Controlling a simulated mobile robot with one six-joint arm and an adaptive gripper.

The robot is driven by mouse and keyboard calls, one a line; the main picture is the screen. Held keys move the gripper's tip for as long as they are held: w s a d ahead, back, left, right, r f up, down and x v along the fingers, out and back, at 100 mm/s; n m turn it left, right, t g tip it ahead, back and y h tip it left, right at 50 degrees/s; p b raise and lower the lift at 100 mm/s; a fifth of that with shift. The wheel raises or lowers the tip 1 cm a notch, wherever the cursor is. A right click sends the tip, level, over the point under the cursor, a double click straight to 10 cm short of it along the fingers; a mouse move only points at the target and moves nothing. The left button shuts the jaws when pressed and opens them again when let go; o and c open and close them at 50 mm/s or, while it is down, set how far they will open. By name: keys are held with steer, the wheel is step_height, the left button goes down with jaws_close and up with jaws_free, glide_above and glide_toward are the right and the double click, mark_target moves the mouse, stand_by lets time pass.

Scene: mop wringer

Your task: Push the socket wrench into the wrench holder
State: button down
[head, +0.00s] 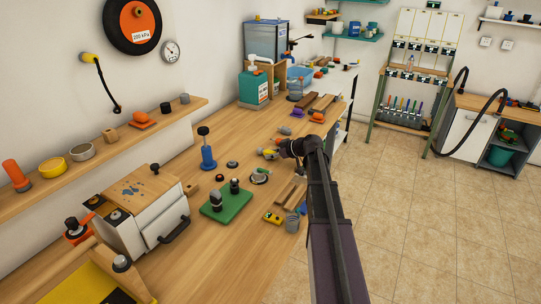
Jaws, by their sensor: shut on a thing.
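My arm reaches out over the wooden workbench from the lower right. My gripper (279,151) is small and dark at its far end, low over the middle of the bench. It is shut on a small yellow-ended thing (268,154), most of which the fingers hide. I cannot tell for sure whether this is the socket wrench. I cannot make out the wrench holder with certainty. A round dark and silver piece (260,177) lies on the bench just nearer than the gripper.
A blue stand with a black knob (207,155) rises left of the gripper. A green block with black posts (226,202) is nearer. A grey cup (292,222) and wooden pieces lie by the arm. Orange and purple pieces lie beyond. Bench (235,252) is bare at the front.

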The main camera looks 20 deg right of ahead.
steer(key=shift+r+p, duration=0.6)
stand_by(0.7)
steer(key=shift+r+p, duration=2.25)
steer(key=c, duration=1.1)
jaws_free()
jaws_close()
